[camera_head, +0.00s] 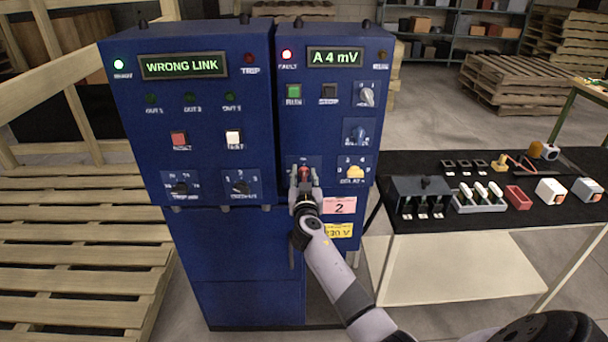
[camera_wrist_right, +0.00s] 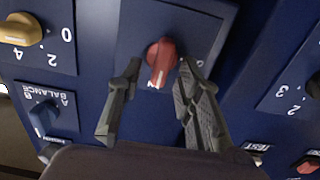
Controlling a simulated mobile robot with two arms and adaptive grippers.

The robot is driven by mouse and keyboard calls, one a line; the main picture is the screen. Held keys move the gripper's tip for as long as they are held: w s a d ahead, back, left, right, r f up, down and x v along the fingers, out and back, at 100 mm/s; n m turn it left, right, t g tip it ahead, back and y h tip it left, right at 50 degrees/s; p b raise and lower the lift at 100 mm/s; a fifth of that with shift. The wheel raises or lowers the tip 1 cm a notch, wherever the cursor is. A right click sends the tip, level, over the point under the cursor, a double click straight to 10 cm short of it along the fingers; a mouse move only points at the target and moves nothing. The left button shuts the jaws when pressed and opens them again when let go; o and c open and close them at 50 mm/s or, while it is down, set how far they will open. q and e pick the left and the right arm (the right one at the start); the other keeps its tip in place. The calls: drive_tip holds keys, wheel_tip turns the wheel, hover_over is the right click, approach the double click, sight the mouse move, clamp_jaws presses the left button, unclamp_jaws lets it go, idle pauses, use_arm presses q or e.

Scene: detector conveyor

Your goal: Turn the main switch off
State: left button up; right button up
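The main switch is a red rotary knob (camera_head: 304,171) low on the right blue cabinet. It also shows in the right wrist view (camera_wrist_right: 161,56), with a white pointer line toward the bottom of that picture. My right gripper (camera_head: 305,186) is at this knob. In the wrist view its two fingers (camera_wrist_right: 160,72) are spread, one on each side of the knob, with a visible gap on the left and little gap on the right. Contact on the right side cannot be told. The plate lettering is mostly hidden. My left gripper is not in view.
The right cabinet display (camera_head: 335,57) reads "A 4 mV", with a red fault lamp (camera_head: 286,54) lit. A yellow knob (camera_head: 355,171) and a blue balance knob (camera_wrist_right: 44,115) are close to the switch. A black-topped table (camera_head: 440,222) with parts stands at right.

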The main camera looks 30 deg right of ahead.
drive_tip(key=shift+w+d, duration=0.15)
drive_tip(key=shift+c, duration=0.5)
clamp_jaws()
